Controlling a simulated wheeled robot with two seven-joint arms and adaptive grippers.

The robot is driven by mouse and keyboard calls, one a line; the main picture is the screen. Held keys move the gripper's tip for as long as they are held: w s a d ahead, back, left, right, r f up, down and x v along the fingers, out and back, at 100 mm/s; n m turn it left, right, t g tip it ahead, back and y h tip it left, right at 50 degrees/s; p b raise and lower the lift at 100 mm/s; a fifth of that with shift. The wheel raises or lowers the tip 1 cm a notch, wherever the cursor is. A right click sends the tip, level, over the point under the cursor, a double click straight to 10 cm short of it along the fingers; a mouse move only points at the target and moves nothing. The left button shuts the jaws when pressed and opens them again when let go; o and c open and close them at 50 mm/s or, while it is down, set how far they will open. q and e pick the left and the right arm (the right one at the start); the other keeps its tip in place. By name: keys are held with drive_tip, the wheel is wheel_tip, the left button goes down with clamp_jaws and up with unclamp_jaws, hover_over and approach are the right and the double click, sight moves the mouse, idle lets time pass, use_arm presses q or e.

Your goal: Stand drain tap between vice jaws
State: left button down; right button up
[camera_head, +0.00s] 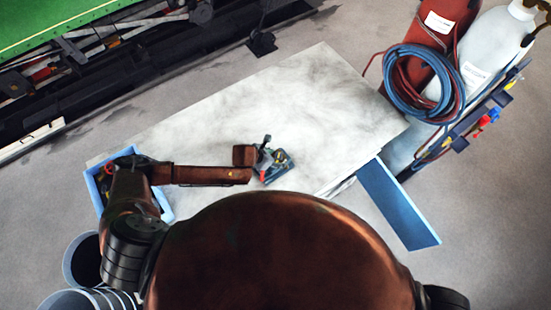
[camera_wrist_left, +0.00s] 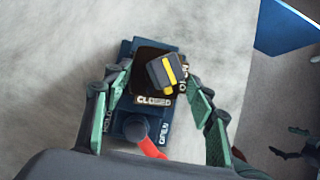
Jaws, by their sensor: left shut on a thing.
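The vice (camera_head: 277,171) is a small dark blue block with a red lever, on the pale worktop. In the left wrist view the vice (camera_wrist_left: 126,50) lies below my fingers, with labels such as CLOSED, OPEN and HOLD and a red-shafted lever. My left gripper (camera_head: 262,155) is over it; in its wrist view the green-padded fingers (camera_wrist_left: 157,84) are shut on a dark grey piece with a yellow stripe, seemingly the drain tap (camera_wrist_left: 163,72). The tap overlaps the vice's dark middle; whether it is between the jaws I cannot tell.
The worktop (camera_head: 330,100) is mostly bare. A blue bin (camera_head: 95,185) is at its left end, partly behind my arm. A blue panel (camera_head: 398,205) and gas cylinders with hoses (camera_head: 430,85) are at right. A dark claw-like shape, possibly my right gripper (camera_wrist_left: 290,145), shows at the wrist view's right edge.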

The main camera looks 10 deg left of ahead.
use_arm(q)
drive_tip(key=c, duration=1.2)
unclamp_jaws()
drive_tip(key=shift+s+f, duration=0.55)
drive_tip(key=shift+f, duration=0.15)
drive_tip(key=shift+c, duration=0.2)
drive_tip(key=o, duration=0.3)
drive_tip(key=shift+w+d, duration=0.1)
drive_tip(key=shift+w, duration=0.15)
drive_tip(key=shift+o, duration=0.8)
drive_tip(key=shift+r, duration=0.2)
drive_tip(key=shift+o, duration=0.9)
drive_tip(key=shift+w, duration=0.1)
